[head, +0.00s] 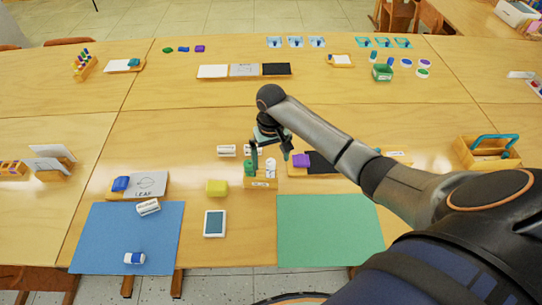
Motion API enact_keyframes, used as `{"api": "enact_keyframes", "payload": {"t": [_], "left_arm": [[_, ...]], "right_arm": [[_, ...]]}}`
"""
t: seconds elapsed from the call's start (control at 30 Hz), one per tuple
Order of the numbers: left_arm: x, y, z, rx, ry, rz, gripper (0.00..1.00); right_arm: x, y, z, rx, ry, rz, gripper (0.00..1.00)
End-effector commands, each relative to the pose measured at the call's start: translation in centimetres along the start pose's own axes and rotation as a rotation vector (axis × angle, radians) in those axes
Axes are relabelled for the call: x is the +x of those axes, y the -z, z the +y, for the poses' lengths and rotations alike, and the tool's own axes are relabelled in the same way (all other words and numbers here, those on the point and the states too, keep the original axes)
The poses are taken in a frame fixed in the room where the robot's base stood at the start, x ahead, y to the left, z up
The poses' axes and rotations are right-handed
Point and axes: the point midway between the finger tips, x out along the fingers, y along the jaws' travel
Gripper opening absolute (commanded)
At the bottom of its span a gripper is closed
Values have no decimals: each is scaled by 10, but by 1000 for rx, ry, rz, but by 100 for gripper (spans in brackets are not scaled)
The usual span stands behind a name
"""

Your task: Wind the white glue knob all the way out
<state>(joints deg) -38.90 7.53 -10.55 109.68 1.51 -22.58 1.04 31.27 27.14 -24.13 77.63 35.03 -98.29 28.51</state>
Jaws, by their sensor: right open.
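A small wooden holder (262,183) stands upright items near the middle of the front table. A white glue stick (271,164) stands at its right side, and a green piece (249,168) stands at its left. The knob of the white glue is too small to make out. My right gripper (269,154) reaches in from the right and points down over the holder. Its dark fingers are apart, with the white stick near and below them. I cannot tell whether they touch it. My left gripper is not in view.
A blue mat (128,238) and a green mat (330,230) cover the front edge. A wooden caddy (487,153) stands far right.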

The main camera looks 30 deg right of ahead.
Motion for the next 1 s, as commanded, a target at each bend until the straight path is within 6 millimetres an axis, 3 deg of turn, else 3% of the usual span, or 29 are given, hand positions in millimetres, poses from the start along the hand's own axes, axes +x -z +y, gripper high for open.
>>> {"api": "enact_keyframes", "payload": {"t": [0.23, 0.77, 1.0], "left_arm": [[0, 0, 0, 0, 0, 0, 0], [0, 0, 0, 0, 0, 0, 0], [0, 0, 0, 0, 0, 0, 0]], "right_arm": [[0, 0, 0, -269, -1, 0, 100], [0, 0, -1, -287, 0, 0, 100], [0, 0, -1, -287, 0, 0, 76]]}}
